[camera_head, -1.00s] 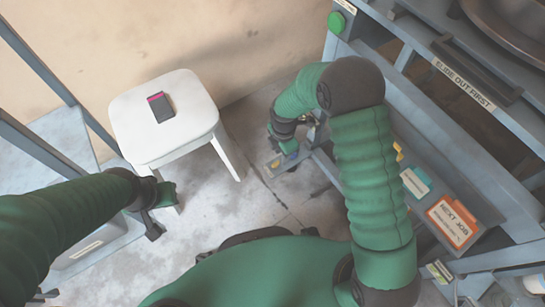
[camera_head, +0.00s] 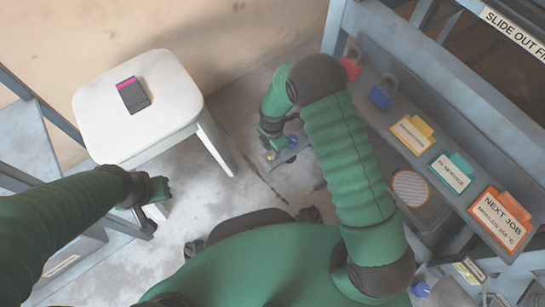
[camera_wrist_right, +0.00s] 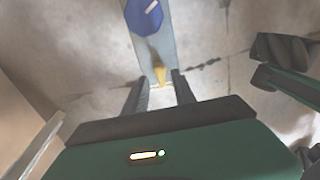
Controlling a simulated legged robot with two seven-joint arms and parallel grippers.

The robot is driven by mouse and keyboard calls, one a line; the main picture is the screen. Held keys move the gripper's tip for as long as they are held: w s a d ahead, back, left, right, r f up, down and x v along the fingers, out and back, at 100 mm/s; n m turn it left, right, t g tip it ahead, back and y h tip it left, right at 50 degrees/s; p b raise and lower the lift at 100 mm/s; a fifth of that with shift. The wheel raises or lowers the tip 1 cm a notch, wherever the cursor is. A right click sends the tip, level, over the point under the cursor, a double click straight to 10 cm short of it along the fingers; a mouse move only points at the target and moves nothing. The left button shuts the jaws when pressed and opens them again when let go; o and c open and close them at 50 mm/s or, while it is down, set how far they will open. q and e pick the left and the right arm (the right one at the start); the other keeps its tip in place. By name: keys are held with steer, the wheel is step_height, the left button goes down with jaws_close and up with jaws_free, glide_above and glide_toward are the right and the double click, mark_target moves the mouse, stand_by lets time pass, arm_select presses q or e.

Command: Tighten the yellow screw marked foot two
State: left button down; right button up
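In the right wrist view a yellow screw (camera_wrist_right: 160,74) stands at the near end of a grey foot plate (camera_wrist_right: 168,45). A blue knob (camera_wrist_right: 145,14) sits farther along the same plate. My right gripper (camera_wrist_right: 158,84) is open, its fingers apart on either side of the screw's near end; I cannot tell whether they touch it. No foot marking is readable. In the head view my right gripper (camera_head: 272,148) is low beside the plate, mostly covered by its own arm. My left gripper (camera_head: 157,192) hangs near the white stool; its fingers are unclear.
A white stool (camera_head: 180,100) with a dark box (camera_head: 132,95) stands at the left. The grey press frame (camera_head: 440,75) fills the right, with a shelf of padlocks and cards, including an orange NEXT JOB card (camera_head: 500,218). Concrete floor between is clear.

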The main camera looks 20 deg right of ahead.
step_height(320, 180, down, 2)
steer(key=shift+f+b, duration=0.15)
steer(key=shift+b, duration=0.2)
jaws_close()
